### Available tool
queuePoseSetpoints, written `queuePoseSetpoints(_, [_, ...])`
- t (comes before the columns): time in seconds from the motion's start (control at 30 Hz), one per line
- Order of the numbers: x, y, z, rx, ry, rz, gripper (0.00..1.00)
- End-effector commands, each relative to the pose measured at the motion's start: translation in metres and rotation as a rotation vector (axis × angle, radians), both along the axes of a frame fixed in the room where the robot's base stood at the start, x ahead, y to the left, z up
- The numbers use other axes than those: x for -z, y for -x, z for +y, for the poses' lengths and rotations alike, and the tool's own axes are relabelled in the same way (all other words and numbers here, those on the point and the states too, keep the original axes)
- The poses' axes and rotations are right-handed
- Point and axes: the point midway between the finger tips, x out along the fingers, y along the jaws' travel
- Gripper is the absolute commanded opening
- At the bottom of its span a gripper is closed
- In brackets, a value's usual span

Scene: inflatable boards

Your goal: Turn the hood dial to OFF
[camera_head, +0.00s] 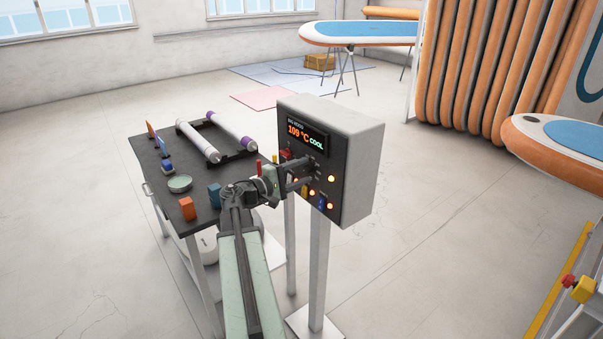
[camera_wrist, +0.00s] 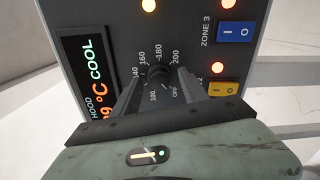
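The hood dial (camera_wrist: 158,74) is a dark round knob on the control box, with 140, 160, 180 and 200 around it, and OFF at the lower right in the wrist view. My gripper (camera_wrist: 160,77) has one finger on each side of the dial. The fingers look open, with small gaps to the knob; contact is not clear. The dial's pointer is not readable. In the head view my gripper (camera_head: 308,176) reaches the front of the control box (camera_head: 360,160), and the dial is hidden behind it. The hood display (camera_head: 305,134) reads 109 °C COOL.
A blue switch (camera_wrist: 235,32) marked ZONE 3 and a yellow switch (camera_wrist: 222,88) sit close to the dial, with lit orange lamps. A dark worktable (camera_head: 150,165) with rollers and small blocks stands left of the box. The floor to the right is largely clear.

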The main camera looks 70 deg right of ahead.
Motion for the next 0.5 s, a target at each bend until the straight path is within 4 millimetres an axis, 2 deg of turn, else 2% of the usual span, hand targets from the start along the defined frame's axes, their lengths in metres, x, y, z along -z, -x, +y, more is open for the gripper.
queuePoseSetpoints(0.13, [0.0,-0.008,0.014,-0.002,0.001,0.0,0.51])
queuePoseSetpoints(0.33, [0.0,-0.03,0.048,-0.002,0.0,0.0,0.51])
queuePoseSetpoints(0.5, [0.0,-0.04,0.064,-0.001,0.0,0.0,0.51])
